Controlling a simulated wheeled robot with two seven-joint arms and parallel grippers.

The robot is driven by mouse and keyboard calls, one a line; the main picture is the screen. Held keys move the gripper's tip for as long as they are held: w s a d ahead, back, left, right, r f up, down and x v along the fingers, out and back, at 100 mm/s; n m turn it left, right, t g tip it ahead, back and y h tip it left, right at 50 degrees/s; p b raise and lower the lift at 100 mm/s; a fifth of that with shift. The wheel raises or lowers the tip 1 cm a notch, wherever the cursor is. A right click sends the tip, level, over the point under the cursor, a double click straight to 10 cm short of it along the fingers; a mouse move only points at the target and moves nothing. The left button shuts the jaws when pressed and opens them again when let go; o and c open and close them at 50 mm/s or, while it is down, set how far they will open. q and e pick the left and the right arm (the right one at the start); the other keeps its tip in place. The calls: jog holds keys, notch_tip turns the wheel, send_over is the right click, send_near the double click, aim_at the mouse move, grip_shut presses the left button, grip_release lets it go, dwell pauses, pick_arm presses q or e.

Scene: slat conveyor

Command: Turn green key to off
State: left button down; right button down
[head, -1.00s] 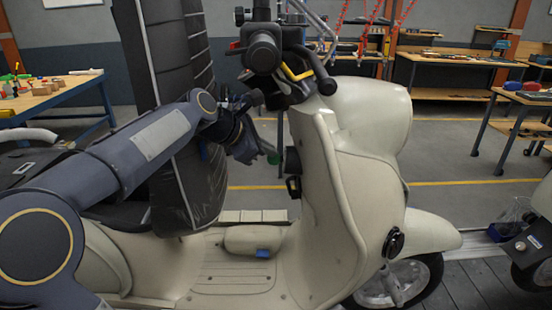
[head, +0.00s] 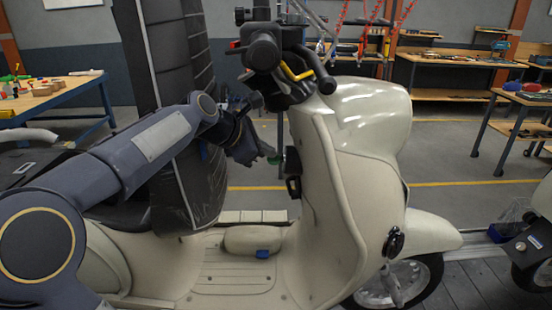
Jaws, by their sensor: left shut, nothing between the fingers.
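The green key (head: 274,160) is a small green piece beside the dark ignition lock (head: 292,161) on the rear face of the cream scooter's leg shield (head: 322,205). My left gripper (head: 266,153) reaches in from the left, with its fingertips right by the key. The fingers are shut with nothing between them. Whether they touch the key is too small to tell. The key's exact angle is also too small to read. My right gripper is not in view.
The handlebar (head: 265,50) with its dark grips and a yellow lever is above the gripper. A tall black padded panel (head: 175,100) stands behind my left arm. The footboard (head: 235,277) is below. Another vehicle is at the right edge.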

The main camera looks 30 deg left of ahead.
pick_arm(q)
jog(key=shift+a+f, duration=0.1)
jog(key=shift+f, duration=0.6)
jog(key=r+p+v, duration=0.1)
jog(key=p+v, duration=0.2)
jog(key=v, duration=0.6)
jog(key=shift+w+d, duration=0.3)
dwell(0.7)
jog(key=shift+f, duration=0.1)
